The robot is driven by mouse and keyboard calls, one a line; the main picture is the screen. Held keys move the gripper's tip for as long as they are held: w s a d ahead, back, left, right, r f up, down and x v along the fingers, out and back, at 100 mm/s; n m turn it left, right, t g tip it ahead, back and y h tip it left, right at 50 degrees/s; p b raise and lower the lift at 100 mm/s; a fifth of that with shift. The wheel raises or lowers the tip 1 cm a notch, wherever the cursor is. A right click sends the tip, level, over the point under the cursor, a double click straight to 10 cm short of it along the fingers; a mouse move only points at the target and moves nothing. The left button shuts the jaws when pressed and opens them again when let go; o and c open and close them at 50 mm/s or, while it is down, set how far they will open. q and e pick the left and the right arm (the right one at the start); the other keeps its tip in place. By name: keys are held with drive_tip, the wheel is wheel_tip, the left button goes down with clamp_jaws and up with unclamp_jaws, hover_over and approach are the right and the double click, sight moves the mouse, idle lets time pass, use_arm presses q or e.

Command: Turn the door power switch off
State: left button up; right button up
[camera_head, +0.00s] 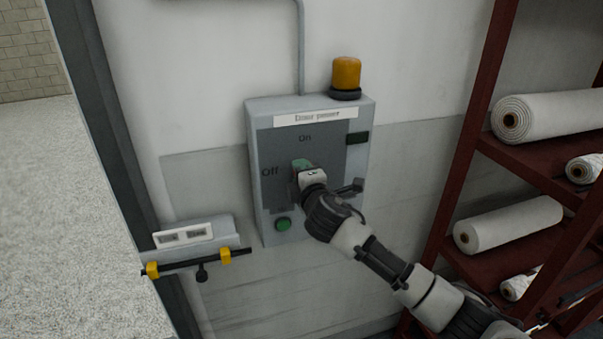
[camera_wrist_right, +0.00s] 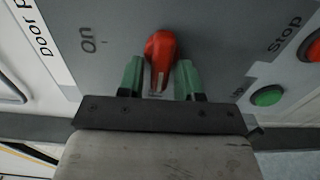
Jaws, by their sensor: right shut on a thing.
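The door power box (camera_head: 262,220) is a grey wall panel with "On" above and "Off" to the left of its switch. The red switch knob (camera_wrist_right: 160,50) sits between the green fingers of my right gripper (camera_wrist_right: 160,80), which is shut on it. A pale line on the knob runs toward its lower end in the wrist view; the "Off" label is hidden there. In the head view my right gripper (camera_head: 302,168) covers the knob. My left gripper is not in view.
A green button (camera_head: 283,224) is low on the panel, and it shows in the wrist view (camera_wrist_right: 267,96) beside a red stop button (camera_wrist_right: 311,47). An amber lamp (camera_head: 346,74) tops the box. A dark red rack (camera_head: 470,140) with white rolls (camera_head: 560,114) stands right.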

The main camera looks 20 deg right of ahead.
drive_tip(key=shift+f, duration=0.1)
drive_tip(key=o, duration=0.6)
drive_tip(key=shift+s, duration=0.1)
drive_tip(key=s+b, duration=0.3)
drive_tip(key=s, duration=0.7)
drive_tip(key=shift+s+d, duration=0.15)
drive_tip(key=shift+s, duration=0.15)
